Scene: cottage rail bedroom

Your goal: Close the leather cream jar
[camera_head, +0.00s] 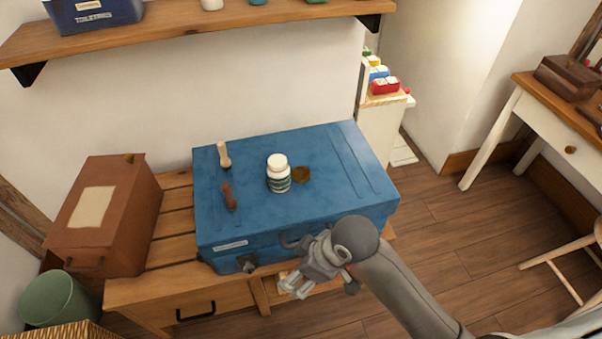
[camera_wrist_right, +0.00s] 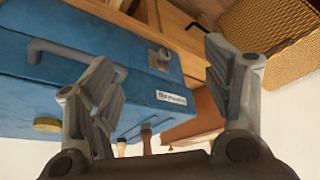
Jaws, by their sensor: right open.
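A white jar (camera_head: 279,183) with a green label stands upright on the blue suitcase (camera_head: 320,205) in the head view. The jar cannot be made out there. My left gripper is not in view.
A pale-handled tool (camera_head: 223,155) and a dark one (camera_head: 229,197) lie left of the jar. The suitcase handle (camera_head: 291,242) is near my right gripper. A brown box (camera_head: 135,205) stands on the wooden bench (camera_head: 175,212). The suitcase top's right side is clear.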

